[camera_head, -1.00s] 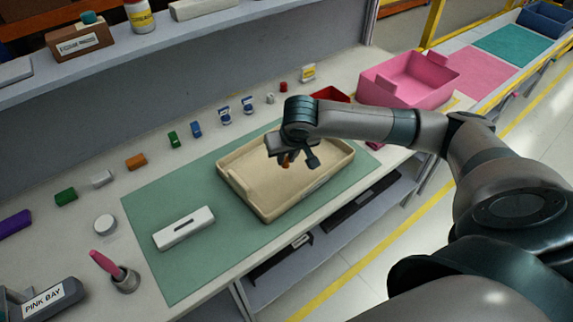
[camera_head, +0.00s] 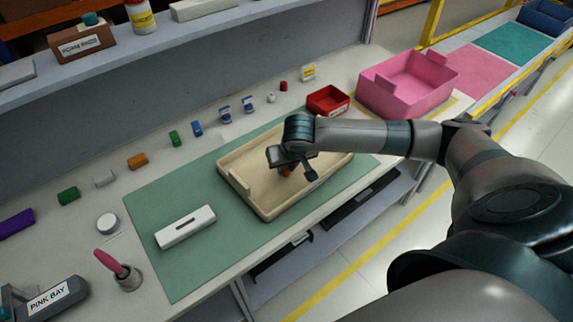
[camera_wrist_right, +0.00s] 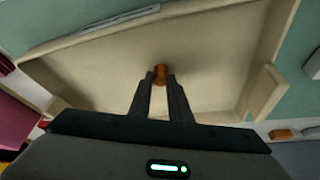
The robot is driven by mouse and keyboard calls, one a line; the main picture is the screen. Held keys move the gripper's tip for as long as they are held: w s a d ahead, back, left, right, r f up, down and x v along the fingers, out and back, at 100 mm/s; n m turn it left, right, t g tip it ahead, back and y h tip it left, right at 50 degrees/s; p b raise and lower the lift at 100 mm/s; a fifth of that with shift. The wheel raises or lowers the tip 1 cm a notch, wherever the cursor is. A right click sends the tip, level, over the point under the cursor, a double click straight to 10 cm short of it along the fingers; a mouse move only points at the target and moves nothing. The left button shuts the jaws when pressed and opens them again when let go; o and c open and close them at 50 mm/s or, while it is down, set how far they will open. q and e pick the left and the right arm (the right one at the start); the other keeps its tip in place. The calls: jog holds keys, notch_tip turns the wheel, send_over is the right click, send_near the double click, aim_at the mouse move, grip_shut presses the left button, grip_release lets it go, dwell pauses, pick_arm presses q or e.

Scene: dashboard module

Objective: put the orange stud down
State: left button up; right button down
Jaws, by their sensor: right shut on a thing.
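The orange stud (camera_wrist_right: 160,74) is small and round-topped, between the fingertips of my right gripper (camera_wrist_right: 160,82) in the right wrist view. The right gripper is shut on it. The tray also fills much of the right wrist view (camera_wrist_right: 100,80). I cannot tell whether the stud touches the tray floor. My left gripper is not in view.
The tray lies on a green mat (camera_head: 160,208) beside a white slotted block (camera_head: 185,227). A red bin (camera_head: 328,101) and a pink bin (camera_head: 408,84) stand behind and to the right. Several small coloured parts line the back. A cup with a pink tool (camera_head: 127,279) stands front left.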

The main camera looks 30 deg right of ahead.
jog(key=c, duration=1.6)
grip_release()
jog(key=shift+c, duration=0.2)
jog(key=shift+r, duration=0.5)
jog(key=b+v, duration=0.2)
jog(key=v, duration=0.9)
jog(key=shift+s+r, duration=0.3)
jog(key=shift+r, duration=0.05)
jog(key=shift+a, duration=0.1)
